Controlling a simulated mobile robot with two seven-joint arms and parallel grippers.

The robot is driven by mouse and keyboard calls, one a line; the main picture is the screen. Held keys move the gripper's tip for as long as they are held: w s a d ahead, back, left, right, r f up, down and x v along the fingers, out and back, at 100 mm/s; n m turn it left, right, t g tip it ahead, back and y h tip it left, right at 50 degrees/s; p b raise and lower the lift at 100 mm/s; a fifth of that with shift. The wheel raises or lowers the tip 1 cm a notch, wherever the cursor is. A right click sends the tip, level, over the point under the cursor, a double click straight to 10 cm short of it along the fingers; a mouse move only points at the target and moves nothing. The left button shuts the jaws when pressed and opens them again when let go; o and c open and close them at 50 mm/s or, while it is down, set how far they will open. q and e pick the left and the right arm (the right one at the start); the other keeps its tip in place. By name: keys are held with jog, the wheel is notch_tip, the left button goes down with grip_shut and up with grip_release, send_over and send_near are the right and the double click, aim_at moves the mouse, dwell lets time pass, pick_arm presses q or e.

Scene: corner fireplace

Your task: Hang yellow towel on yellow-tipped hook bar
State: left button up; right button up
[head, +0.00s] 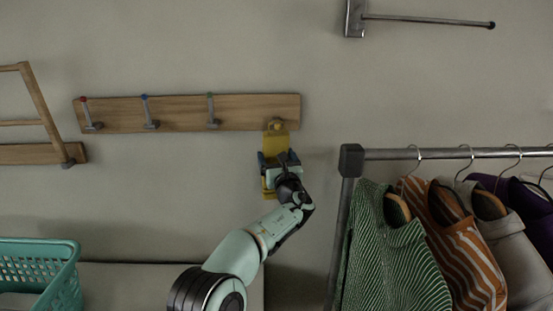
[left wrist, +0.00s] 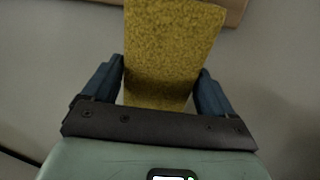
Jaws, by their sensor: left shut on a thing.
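The yellow towel (head: 274,143) is a narrow upright strip just below the right end of the wooden hook bar (head: 245,111). Its top overlaps the bar's lower edge in the head view. A yellow tip (head: 276,125) shows at the towel's top; I cannot tell whether the towel hangs on that hook. My left gripper (head: 279,158) is shut on the towel at its middle. In the left wrist view the towel (left wrist: 172,50) stands up between the blue fingers (left wrist: 158,80), and the bar's edge (left wrist: 236,10) shows behind its top. My right gripper is not in view.
The bar also has hooks with red (head: 84,100), blue (head: 145,98) and green (head: 210,95) tips. A clothes rack (head: 350,165) with several hung garments stands at right. A teal basket (head: 62,275) is at lower left. A metal wall rod (head: 425,19) is at upper right.

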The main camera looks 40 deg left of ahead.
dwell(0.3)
pick_arm(q)
jog(key=o, duration=0.9)
jog(key=shift+o, duration=0.2)
jog(key=b+v, duration=0.5)
jog(key=v, duration=0.8)
jog(key=shift+s+d, duration=0.15)
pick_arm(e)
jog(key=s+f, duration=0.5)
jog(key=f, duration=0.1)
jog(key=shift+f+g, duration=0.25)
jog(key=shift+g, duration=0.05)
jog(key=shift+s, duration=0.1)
